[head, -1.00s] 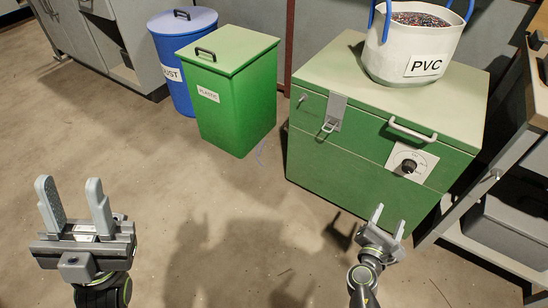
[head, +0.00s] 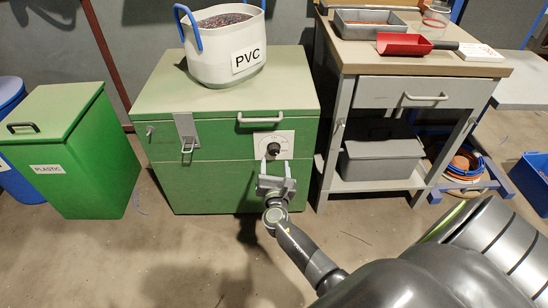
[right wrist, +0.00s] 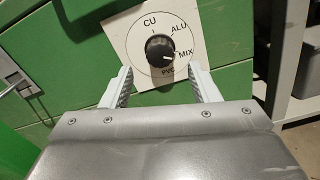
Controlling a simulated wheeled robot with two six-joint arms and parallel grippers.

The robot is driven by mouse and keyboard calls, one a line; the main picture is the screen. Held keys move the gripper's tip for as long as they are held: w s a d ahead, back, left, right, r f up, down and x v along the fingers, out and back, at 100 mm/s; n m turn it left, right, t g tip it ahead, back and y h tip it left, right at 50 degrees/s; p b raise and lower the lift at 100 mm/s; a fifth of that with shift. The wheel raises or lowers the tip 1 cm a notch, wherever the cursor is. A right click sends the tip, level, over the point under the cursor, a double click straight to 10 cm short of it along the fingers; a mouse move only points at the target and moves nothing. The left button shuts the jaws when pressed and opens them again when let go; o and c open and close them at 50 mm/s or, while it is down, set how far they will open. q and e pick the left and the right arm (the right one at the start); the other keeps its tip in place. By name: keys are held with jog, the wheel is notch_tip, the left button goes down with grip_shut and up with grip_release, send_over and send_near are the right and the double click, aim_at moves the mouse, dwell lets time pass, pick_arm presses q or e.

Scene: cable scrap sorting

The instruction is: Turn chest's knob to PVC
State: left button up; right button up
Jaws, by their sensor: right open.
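The green chest (head: 210,188) stands against the wall, with a white dial plate (head: 288,140) on its front. The black knob (head: 273,148) sits in the middle of the plate; it also shows in the right wrist view (right wrist: 159,50). The dial reads CU, ALU, MIX and PVC, and the knob's white mark points toward MIX. My right gripper (head: 274,167) is open just below the knob. In the right wrist view its fingers (right wrist: 164,86) stand apart, below the knob to either side, not closed on it. My left gripper is out of view.
A white PVC bag (head: 213,57) with blue handles stands on the chest lid. A latch (head: 185,128) and a handle (head: 262,117) are on the chest front. A green PLASTIC bin (head: 75,165) stands left; a grey workbench (head: 375,92) stands close on the right.

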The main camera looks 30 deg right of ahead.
aim_at(274, 153)
jog(key=shift+b+x, duration=0.35)
jog(key=shift+x, duration=2)
jog(key=c, duration=1)
